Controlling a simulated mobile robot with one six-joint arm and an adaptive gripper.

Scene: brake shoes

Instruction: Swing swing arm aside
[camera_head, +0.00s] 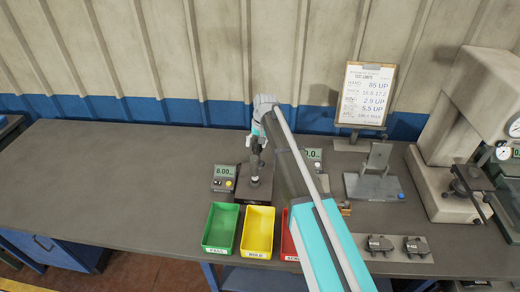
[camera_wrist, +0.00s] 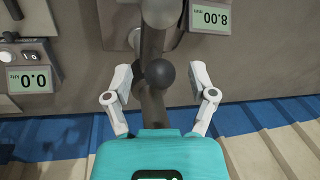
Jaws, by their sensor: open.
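A dark stand (camera_head: 255,190) with an upright post stands on the bench behind the coloured bins. In the wrist view, a dark bar (camera_wrist: 153,108) ending near a round black knob (camera_wrist: 160,74) runs between my fingers; I take it for the swing arm. My gripper (camera_wrist: 160,78) is open, one finger on each side of the knob, with visible gaps and no clear contact. In the head view my arm hides part of the stand, and my fingers are too small to make out clearly.
Green (camera_head: 221,228), yellow (camera_head: 257,232) and red bins stand at the bench's front edge. A meter (camera_head: 224,178) is left of the stand. A grey fixture (camera_head: 375,180), dark parts (camera_head: 416,246) and a press (camera_head: 450,195) are to the right. The bench's left is clear.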

